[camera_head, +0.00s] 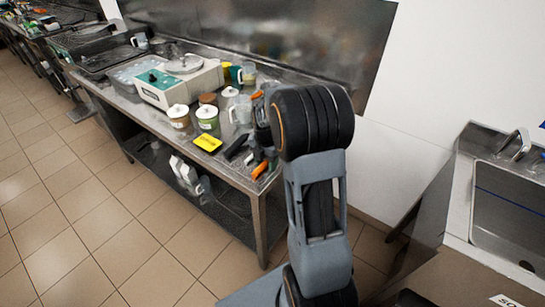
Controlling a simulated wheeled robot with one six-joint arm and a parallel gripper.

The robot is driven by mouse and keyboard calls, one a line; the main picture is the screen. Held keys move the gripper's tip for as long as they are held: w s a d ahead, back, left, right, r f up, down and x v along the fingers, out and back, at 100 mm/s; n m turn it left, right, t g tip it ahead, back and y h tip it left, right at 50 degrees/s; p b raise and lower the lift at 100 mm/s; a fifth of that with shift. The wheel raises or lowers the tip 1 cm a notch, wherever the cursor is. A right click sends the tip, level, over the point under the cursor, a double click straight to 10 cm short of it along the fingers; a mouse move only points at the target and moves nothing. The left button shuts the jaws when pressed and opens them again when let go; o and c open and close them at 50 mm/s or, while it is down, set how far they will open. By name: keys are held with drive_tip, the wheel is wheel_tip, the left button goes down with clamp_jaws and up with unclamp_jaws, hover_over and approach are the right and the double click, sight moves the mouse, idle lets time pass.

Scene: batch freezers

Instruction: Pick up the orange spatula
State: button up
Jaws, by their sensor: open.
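An orange-handled tool (260,170), which looks like the orange spatula, lies at the right front corner of the steel table (165,130). Its other end is hard to make out. Another orange piece (257,95) shows farther back beside my arm; I cannot tell what it belongs to. My gripper (263,138) is over the right end of the table, just behind the orange-handled tool, largely hidden by my own wrist. It is open, and nothing is seen held in it. I cannot tell whether it touches anything.
A yellow-topped item (208,143) and a black item (236,148) lie left of the gripper. Lidded tubs (207,118), clear jugs (241,110) and a white-and-green machine (178,82) stand behind. A steel wall panel (270,35) backs the table. A sink (510,200) is at right.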

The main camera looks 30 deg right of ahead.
clamp_jaws()
idle(0.4)
